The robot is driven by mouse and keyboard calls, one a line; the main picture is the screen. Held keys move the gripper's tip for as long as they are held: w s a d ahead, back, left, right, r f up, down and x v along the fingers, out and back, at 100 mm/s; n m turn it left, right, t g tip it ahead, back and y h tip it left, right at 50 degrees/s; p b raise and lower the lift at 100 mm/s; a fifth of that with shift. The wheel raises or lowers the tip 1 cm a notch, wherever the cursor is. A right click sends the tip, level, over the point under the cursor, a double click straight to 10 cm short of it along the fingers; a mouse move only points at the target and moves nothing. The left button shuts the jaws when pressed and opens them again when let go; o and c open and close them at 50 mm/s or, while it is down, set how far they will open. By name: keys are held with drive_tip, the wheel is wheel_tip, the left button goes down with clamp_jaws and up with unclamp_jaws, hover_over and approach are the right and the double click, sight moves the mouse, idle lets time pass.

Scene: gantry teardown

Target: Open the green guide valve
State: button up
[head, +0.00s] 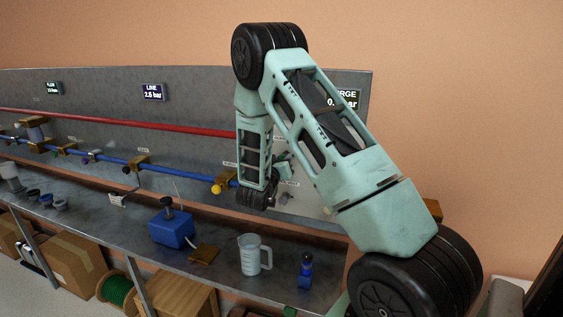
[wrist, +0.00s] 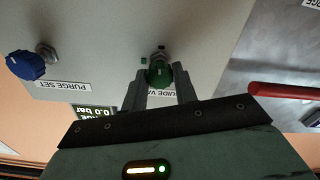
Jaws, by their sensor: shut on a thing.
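The green guide valve (wrist: 159,74) is a small round green knob on a pale panel, at the centre of the wrist view. My gripper (wrist: 160,80) is shut on it, with one dark finger on each side. A label below the knob reads "GUIDE V" and is partly covered by the fingers. In the head view my arm hides the valve and most of the gripper.
A blue knob (wrist: 26,65) labelled "PURGE SET" sits left on the same panel. A red bar (wrist: 284,91) is at right. On the bench are a blue box (head: 172,229), a clear jug (head: 254,256) and a small blue bottle (head: 305,271).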

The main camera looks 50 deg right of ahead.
drive_tip(key=shift+w+a+n+p, duration=0.1)
drive_tip(key=shift+n+p, duration=1.9)
drive_tip(key=shift+n, duration=6.3)
drive_tip(key=shift+f, duration=0.15)
drive_tip(key=o, duration=1)
drive_tip(key=shift+c, duration=0.2)
drive_tip(key=b+v, duration=0.5)
drive_tip(key=v, duration=1.2)
drive_tip(key=shift+a+b, duration=0.2)
drive_tip(key=shift+b, duration=0.2)
